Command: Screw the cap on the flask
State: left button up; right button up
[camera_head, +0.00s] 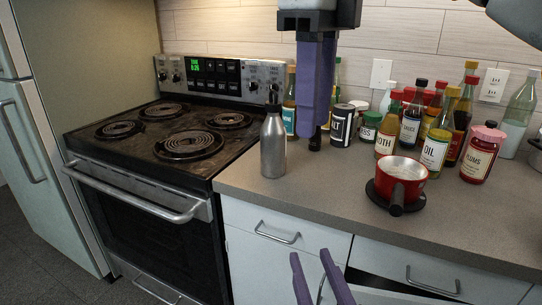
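The flask (272,148) is a silver metal bottle standing upright on the counter, close to the stove's right edge. A narrow black piece (272,98) tops its neck; I cannot tell whether this is the cap. My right gripper (314,122) points down from the top, just right of the flask and apart from it in the picture. Its purple fingers overlap from this angle, so its opening is unclear. A small dark thing (315,138) shows at its fingertips; I cannot tell whether it is held. My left gripper (318,272) is low in front of the drawers, open and empty.
A coil stove (150,140) stands left of the counter (300,185). A red pot (402,172) sits on a dark round trivet right of the flask. A drawer below is partly open.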

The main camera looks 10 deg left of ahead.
aim_at(273, 133)
jog(key=k, duration=0.3)
jog(key=u, duration=1.55)
jog(key=i, duration=1.4)
jog(key=z, duration=2.25)
jog(key=i, duration=0.5)
jog(key=u, duration=0.1)
